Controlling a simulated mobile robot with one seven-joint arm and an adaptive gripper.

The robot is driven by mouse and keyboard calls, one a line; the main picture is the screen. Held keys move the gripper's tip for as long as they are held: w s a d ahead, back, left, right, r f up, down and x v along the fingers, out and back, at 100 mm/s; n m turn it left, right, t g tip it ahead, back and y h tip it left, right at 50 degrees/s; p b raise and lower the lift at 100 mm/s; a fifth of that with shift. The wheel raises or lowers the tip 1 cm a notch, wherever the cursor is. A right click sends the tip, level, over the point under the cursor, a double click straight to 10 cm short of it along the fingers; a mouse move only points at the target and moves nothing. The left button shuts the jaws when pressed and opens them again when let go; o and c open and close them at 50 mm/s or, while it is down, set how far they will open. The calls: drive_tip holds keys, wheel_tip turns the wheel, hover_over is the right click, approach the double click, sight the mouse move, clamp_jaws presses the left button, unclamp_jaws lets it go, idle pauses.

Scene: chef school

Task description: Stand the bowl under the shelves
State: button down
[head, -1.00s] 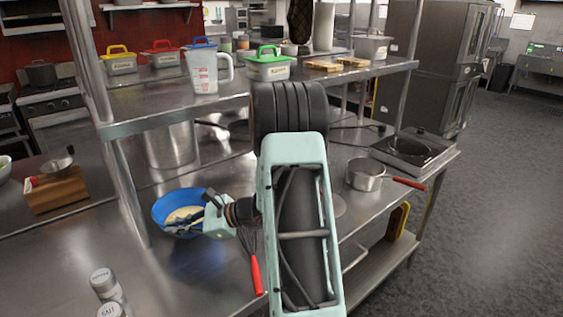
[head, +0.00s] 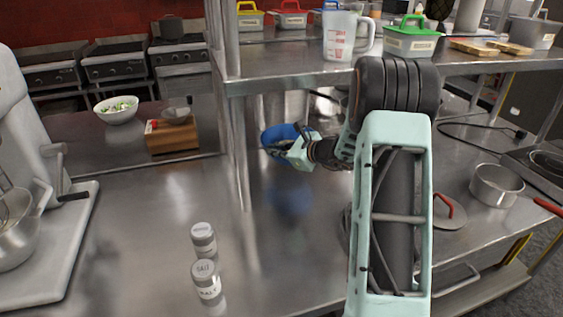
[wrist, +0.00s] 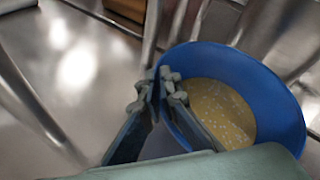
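The blue bowl (head: 283,133) holds a pale yellow content with light flecks. In the wrist view the bowl (wrist: 283,100) fills the right side. My gripper (head: 287,148) is shut on the bowl's near rim, one finger inside and one outside, as the fingertips in the wrist view (wrist: 163,90) show. The bowl appears lifted above the steel counter (head: 150,240), with its blue reflection below it. It is just right of the front shelf post (head: 240,150), near the level below the upper shelf (head: 285,75). My arm hides part of the space to its right.
Salt and pepper shakers (head: 207,280) stand at the front. A mixer (head: 45,200) and a wooden block (head: 172,138) are to the left. A saucepan (head: 496,185) and a lid (head: 449,212) lie right of my arm. Counter left of the post is largely bare.

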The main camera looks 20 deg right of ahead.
drive_tip(key=shift+f, duration=2.5)
drive_tip(key=shift+f, duration=0.15)
drive_tip(key=c, duration=2.2)
unclamp_jaws()
drive_tip(key=shift+o, duration=0.2)
drive_tip(key=shift+s+d+r, duration=0.15)
drive_tip(key=shift+s+r, duration=0.05)
drive_tip(key=b+v, duration=0.1)
drive_tip(key=v, duration=1)
drive_tip(key=shift+s, duration=0.25)
